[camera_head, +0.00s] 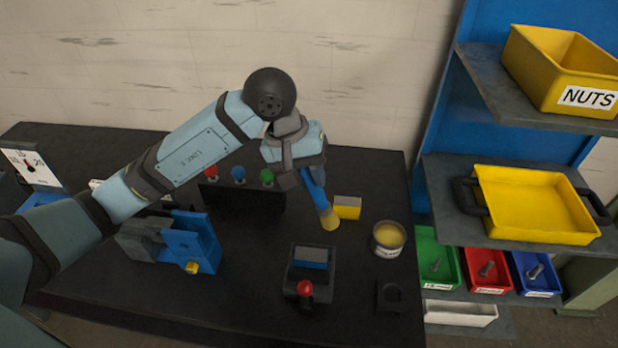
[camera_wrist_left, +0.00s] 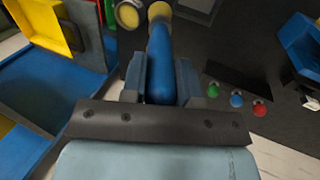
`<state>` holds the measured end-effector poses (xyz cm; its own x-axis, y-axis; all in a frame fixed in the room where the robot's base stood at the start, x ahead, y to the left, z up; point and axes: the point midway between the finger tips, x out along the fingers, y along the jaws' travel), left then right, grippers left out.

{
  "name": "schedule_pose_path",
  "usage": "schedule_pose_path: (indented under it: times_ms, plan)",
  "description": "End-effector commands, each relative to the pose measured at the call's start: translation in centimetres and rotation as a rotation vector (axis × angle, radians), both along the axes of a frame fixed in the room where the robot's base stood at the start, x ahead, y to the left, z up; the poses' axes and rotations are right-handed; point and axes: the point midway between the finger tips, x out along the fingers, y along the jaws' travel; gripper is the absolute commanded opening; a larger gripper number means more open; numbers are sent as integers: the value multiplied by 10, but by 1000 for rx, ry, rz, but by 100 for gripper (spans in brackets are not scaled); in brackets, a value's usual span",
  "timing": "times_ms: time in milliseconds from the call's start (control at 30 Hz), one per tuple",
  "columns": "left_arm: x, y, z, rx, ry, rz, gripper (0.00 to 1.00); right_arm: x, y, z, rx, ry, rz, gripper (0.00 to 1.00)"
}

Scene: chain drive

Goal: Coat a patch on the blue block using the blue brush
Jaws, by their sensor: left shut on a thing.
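My left gripper (camera_head: 306,174) is shut on the handle of the blue brush (camera_head: 318,195), which points down with its yellow tip (camera_head: 330,219) lowest. In the left wrist view the brush (camera_wrist_left: 160,55) runs out between the fingers (camera_wrist_left: 160,82). The tip is left of the open can of yellow paint (camera_head: 388,239), apart from it; the can rim also shows in the left wrist view (camera_wrist_left: 128,15). A blue block (camera_head: 311,254) sits in a dark holder with a red knob (camera_head: 305,289), below and left of the tip. My right gripper is not in view.
A yellow and white block (camera_head: 347,207) stands right beside the brush tip in the picture. Red, blue and green knobs (camera_head: 239,174) stand on a dark box behind. A blue fixture (camera_head: 192,240) is at left. A dark ring part (camera_head: 389,296) lies at front right. Shelves with bins (camera_head: 538,205) stand right.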

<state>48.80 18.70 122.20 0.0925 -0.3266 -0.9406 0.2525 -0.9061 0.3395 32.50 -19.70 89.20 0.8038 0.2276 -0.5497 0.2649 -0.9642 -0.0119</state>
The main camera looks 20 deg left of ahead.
Motion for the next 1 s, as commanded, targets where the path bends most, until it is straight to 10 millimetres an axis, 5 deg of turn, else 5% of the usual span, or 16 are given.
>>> schedule_pose_path:
  times_ms: [600,1000]
  plan:
    - [0,1,-46,-5,1,6,4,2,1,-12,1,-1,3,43]
    - [0,0,-49,-5,-1,4,4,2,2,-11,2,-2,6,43]
